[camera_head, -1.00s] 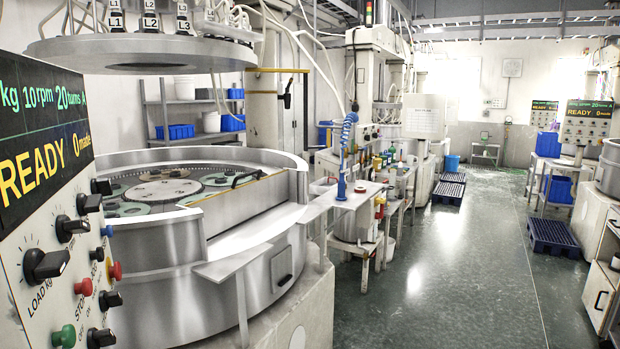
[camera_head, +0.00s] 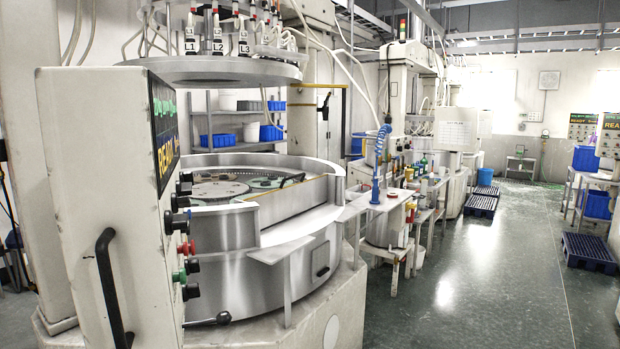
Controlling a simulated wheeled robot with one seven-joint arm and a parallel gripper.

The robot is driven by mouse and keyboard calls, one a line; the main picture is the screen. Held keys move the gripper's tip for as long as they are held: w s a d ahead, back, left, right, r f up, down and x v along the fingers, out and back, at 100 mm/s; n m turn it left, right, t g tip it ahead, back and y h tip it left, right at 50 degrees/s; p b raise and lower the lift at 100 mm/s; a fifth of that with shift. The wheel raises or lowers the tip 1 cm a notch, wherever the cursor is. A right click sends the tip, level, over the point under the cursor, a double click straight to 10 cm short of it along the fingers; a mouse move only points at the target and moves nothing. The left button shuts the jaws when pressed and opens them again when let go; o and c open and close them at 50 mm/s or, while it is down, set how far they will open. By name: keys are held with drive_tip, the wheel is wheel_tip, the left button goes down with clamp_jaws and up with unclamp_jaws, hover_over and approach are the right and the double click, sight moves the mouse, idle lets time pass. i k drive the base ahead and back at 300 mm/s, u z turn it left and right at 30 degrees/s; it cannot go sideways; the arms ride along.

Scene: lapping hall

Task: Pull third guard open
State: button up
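The nearest lapping machine has a round steel tub (camera_head: 270,270) with a raised curved steel wall. A straight front section of guard (camera_head: 295,210) stands at the tub's front right, with a yellow strip along its top edge. A black handle (camera_head: 290,180) shows near that edge. More machines (camera_head: 405,100) stand in a row behind it; their guards are too small or hidden to make out. I cannot tell which guard is the third. My gripper is not in view.
A control cabinet (camera_head: 100,200) with a black side handle (camera_head: 110,285) stands close at left. A steel ledge (camera_head: 282,250) juts from the tub, and a small side table (camera_head: 385,205) stands beside it. The green floor aisle (camera_head: 470,290) at right is clear. Blue pallets (camera_head: 588,252) lie beyond.

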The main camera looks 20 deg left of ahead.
sight(278, 205)
drive_tip(key=u, duration=0.2)
drive_tip(key=i, duration=1.35)
drive_tip(key=u, duration=1.15)
drive_tip(key=i, duration=1.15)
drive_tip(key=u, duration=0.9)
